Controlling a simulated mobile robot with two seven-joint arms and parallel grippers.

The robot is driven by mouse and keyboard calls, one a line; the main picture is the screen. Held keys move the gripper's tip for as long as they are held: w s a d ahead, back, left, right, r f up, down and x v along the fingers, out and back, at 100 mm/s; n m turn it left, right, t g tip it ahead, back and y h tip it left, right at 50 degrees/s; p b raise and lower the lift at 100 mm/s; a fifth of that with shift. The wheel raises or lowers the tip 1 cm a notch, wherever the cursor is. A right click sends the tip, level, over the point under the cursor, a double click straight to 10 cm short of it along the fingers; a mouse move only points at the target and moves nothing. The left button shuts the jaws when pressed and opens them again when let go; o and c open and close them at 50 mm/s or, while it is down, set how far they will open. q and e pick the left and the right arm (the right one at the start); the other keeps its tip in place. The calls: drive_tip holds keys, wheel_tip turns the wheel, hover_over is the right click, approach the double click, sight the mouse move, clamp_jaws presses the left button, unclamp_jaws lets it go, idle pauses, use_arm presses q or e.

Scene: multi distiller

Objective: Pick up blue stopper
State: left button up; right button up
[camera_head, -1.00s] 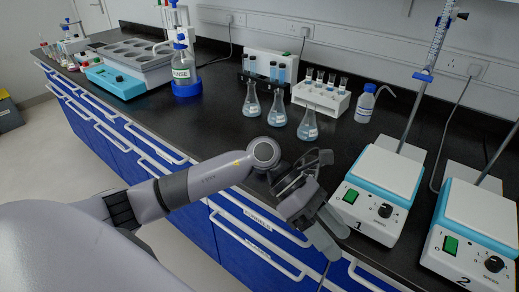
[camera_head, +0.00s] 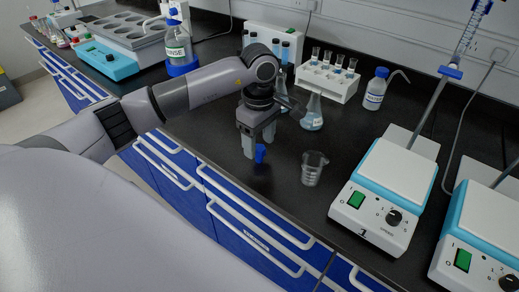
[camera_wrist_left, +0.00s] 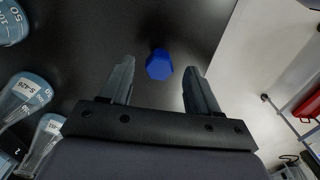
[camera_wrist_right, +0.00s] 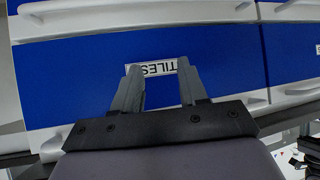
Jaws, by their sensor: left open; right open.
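The blue stopper (camera_head: 260,153) stands on the black bench top near its front edge. My left gripper (camera_head: 258,145) is open above it, fingers pointing down. In the left wrist view the stopper (camera_wrist_left: 159,65) shows its faceted top between the two fingertips, with a gap on each side; I cannot tell the remaining height. My right gripper (camera_wrist_right: 160,80) is open and empty, facing a blue drawer front; it is outside the head view.
A glass beaker (camera_head: 313,168) stands to the right of the left gripper. Conical flasks (camera_head: 312,114) stand behind it, partly hidden by my arm. A white tube rack (camera_head: 328,80), a wash bottle (camera_head: 375,90) and hotplate 1 (camera_head: 382,195) are farther right.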

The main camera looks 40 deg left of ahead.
sight(259, 147)
use_arm(q)
drive_tip(key=shift+f, duration=1.6)
drive_tip(key=c, duration=1.1)
drive_tip(key=shift+r, duration=0.1)
